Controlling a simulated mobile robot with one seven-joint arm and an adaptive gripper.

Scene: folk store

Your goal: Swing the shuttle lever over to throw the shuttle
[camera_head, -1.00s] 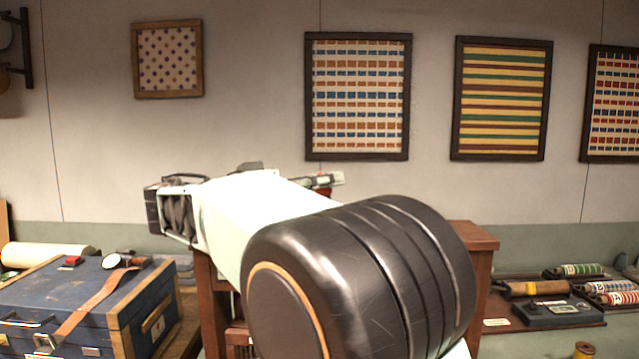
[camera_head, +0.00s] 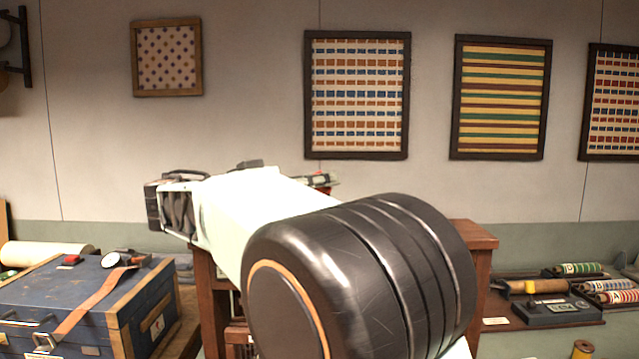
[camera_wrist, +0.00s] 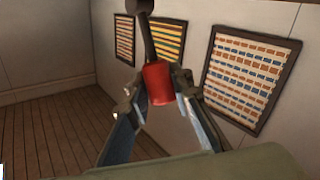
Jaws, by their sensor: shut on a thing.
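In the wrist view the shuttle lever (camera_wrist: 146,22) comes down from the top edge as a dark rod. A red grip (camera_wrist: 158,83) is at its lower end. My gripper (camera_wrist: 159,92) is shut on the red grip, with one finger on each side of it. In the head view my own arm covers the middle of the picture and hides most of the lever and its mount. A small red spot behind the arm may be part of the grip, but I cannot tell. The shuttle is not seen.
A wooden frame (camera_head: 484,243) stands behind my arm. A blue case (camera_head: 60,292) with a brown strap (camera_head: 95,302) is at the left. A black device (camera_head: 545,311) and several rolls lie on the right. Framed textiles (camera_head: 357,95) hang on the wall.

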